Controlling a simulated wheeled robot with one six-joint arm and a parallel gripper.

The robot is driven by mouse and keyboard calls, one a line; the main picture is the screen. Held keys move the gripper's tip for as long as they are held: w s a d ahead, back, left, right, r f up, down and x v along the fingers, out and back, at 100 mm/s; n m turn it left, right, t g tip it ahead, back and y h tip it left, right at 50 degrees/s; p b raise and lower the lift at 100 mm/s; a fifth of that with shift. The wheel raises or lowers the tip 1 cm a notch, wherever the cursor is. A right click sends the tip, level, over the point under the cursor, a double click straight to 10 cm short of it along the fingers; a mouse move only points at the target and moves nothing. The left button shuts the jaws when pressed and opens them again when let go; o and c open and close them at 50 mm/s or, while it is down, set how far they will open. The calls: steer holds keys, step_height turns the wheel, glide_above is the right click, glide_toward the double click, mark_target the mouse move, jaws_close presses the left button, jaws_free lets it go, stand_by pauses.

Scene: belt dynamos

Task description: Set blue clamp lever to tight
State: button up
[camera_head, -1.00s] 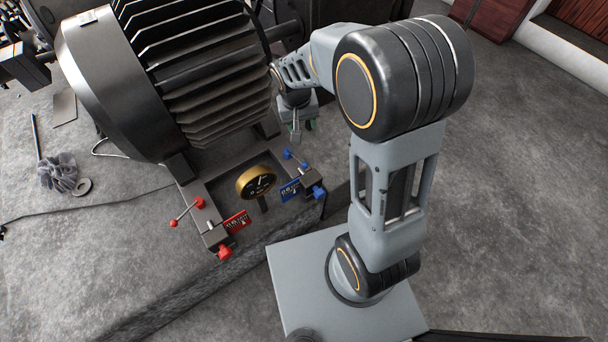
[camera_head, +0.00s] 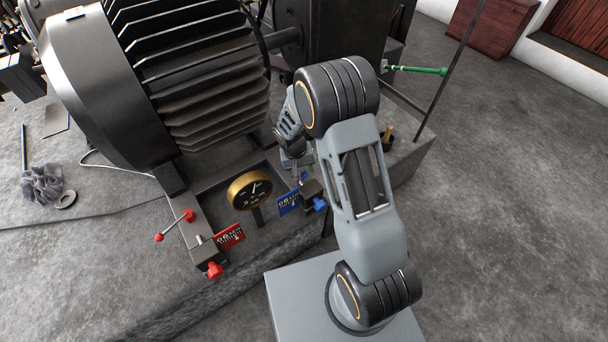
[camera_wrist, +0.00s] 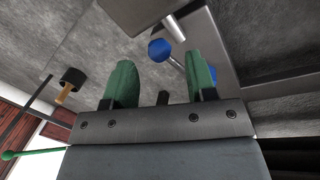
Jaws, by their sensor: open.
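A blue scale plate (camera_head: 288,204) and a blue knob (camera_head: 320,204) sit just below.
A red lever (camera_head: 189,215), red plate (camera_head: 230,236) and red knob (camera_head: 215,270) are on the left. A round gold-rimmed gauge (camera_head: 250,189) stands between the two sides. The large finned motor (camera_head: 190,75) rises behind.

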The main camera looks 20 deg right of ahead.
steer(key=shift+d+f+b, duration=0.15)
steer(key=shift+f, duration=0.55)
steer(key=shift+d+f+b, duration=0.1)
steer(key=shift+f+b, duration=0.05)
steer(key=shift+f, duration=0.5)
steer(key=c, duration=0.9)
steer(key=shift+d, duration=0.15)
jaws_close()
